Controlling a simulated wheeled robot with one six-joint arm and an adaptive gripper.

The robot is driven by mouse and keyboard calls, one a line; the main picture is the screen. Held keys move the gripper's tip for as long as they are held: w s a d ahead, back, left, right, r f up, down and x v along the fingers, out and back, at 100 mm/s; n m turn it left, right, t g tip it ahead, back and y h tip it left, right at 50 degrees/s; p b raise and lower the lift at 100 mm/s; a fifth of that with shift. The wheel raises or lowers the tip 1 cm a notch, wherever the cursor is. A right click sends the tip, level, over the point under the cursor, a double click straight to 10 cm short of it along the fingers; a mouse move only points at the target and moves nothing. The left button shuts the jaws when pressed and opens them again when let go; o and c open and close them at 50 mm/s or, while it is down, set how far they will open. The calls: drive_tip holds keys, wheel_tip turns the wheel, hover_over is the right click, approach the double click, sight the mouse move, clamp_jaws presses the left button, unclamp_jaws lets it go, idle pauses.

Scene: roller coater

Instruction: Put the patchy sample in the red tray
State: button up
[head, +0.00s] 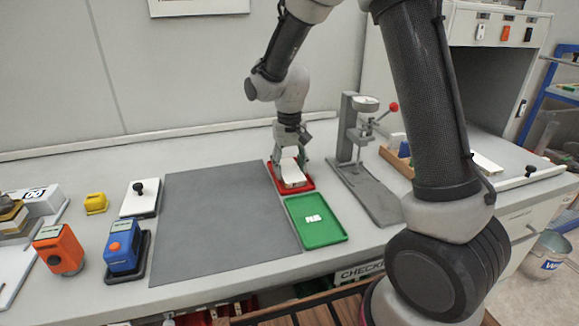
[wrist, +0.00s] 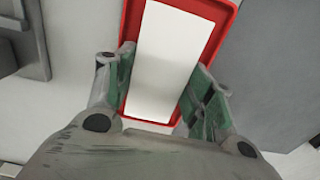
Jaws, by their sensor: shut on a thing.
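A white, flat sample (wrist: 163,58) is between the fingers of my gripper (wrist: 160,92) in the wrist view. My gripper is shut on its two long sides. In the head view my gripper (head: 291,155) is over the red tray (head: 308,183), and the sample (head: 293,172) shows below the fingers, within the tray's outline. The red tray's rim (wrist: 215,8) surrounds much of the sample in the wrist view. I cannot tell whether the sample touches the tray floor. No patches are visible on its upper face. The near end of the tray is partly hidden by the gripper.
A green tray (head: 318,222) with a white label lies just in front of the red one. A grey mat (head: 215,225) lies to the left. A gauge stand with a red knob (head: 362,150) stands close on the right. Blue (head: 122,247) and orange (head: 58,250) devices stand at left.

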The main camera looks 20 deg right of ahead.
sight(290, 169)
drive_tip(key=shift+f, duration=0.1)
drive_tip(key=o, duration=1.1)
drive_tip(key=shift+c, duration=0.2)
wheel_tip(290, 169, up, 12)
drive_tip(key=s+d+r+t, duration=0.1)
drive_tip(key=s+d+r, duration=0.35)
drive_tip(key=s, duration=0.25)
drive_tip(key=s+d+r+t, duration=0.1)
drive_tip(key=s+d+r, duration=0.2)
drive_tip(key=s+d, duration=0.25)
drive_tip(key=s+d+t, duration=0.1)
drive_tip(key=s+d, duration=0.1)
drive_tip(key=s, duration=0.4)
drive_tip(key=s+d+f+t, duration=0.1)
drive_tip(key=s+d, duration=0.2)
drive_tip(key=s, duration=0.4)
drive_tip(key=shift+s, duration=0.25)
